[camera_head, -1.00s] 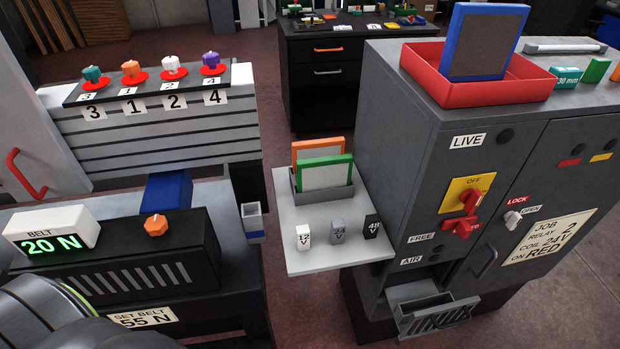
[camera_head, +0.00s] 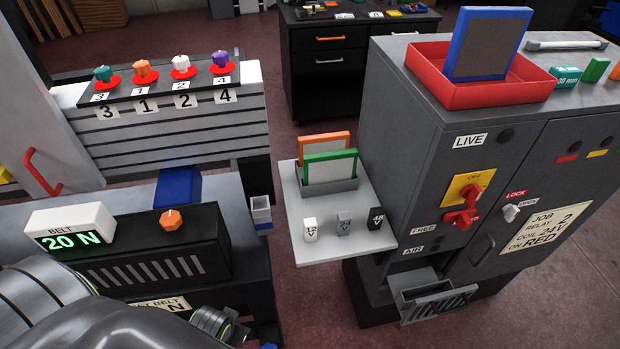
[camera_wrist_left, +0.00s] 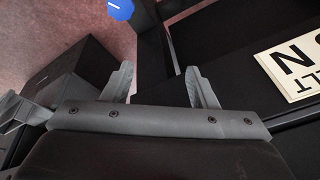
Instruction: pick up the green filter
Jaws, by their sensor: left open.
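The green filter (camera_head: 329,167) is a flat panel with a green frame and a grey face. It stands upright in a grey holder (camera_head: 331,186) on the light side shelf, in front of an orange-framed filter (camera_head: 322,142). My left arm enters the head view at the bottom left, but its gripper fingers are not clear there. In the left wrist view my left gripper (camera_wrist_left: 160,88) is open with nothing between its fingers. It is low in front of the belt machine, apart from the filter. My right gripper is not in view.
Three small relays marked 12 V (camera_head: 310,230), 24 V (camera_head: 344,222) and 48 V (camera_head: 377,218) stand on the shelf (camera_head: 330,250) in front of the holder. The grey cabinet (camera_head: 410,130) rises close to its right. The belt machine (camera_head: 150,255) stands left, with an open floor gap between.

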